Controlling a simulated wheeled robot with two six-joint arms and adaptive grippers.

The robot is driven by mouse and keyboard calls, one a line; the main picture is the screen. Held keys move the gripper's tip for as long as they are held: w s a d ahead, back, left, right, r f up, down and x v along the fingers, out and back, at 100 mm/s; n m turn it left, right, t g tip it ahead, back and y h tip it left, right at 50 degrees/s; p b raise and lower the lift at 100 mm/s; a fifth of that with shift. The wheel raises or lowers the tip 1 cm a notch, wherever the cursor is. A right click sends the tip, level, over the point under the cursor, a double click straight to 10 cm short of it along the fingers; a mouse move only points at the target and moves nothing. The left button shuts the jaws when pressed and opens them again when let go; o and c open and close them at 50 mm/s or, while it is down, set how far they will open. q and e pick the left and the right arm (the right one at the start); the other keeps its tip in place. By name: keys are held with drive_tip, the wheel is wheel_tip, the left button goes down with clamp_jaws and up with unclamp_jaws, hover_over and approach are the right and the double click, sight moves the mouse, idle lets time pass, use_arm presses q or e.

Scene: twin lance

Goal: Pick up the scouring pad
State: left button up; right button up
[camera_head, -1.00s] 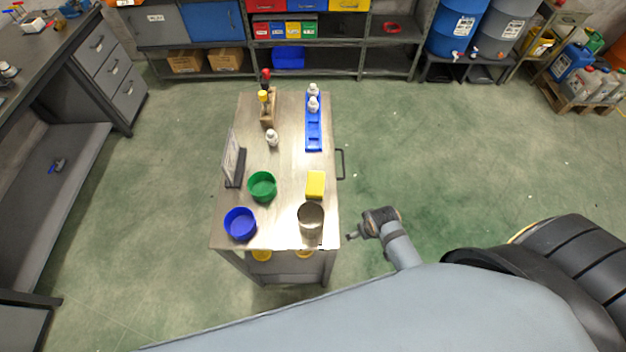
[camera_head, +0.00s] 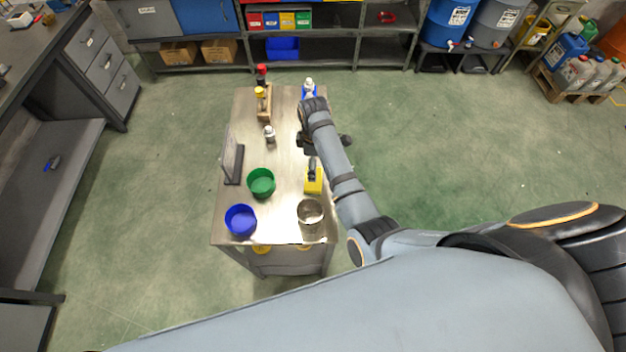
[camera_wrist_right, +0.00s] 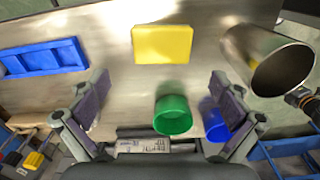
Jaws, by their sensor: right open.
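In the right wrist view the whole pad (camera_wrist_right: 162,43) shows beyond the fingertips. My right gripper (camera_wrist_right: 159,80) is open and empty, its two fingers wide apart. My left gripper is not in view.
A green bowl (camera_head: 261,182) and a blue bowl (camera_head: 240,221) stand left of the pad. A metal cup (camera_head: 310,212) stands just in front of it. A dark upright stand (camera_head: 233,165) is at the table's left edge. The blue tray (camera_wrist_right: 45,58) is partly hidden by my arm.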

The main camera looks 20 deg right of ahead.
wheel_tip(320, 180, down, 4)
drive_tip(key=shift+f, duration=0.65)
wheel_tip(320, 180, down, 5)
drive_tip(key=b, duration=0.6)
drive_tip(key=shift+a+f+b, duration=0.15)
drive_tip(key=shift+f+b, duration=0.05)
drive_tip(key=shift+b, duration=0.2)
drive_tip(key=shift+r, duration=0.15)
drive_tip(key=shift+s, duration=0.15)
drive_tip(key=c, duration=0.7)
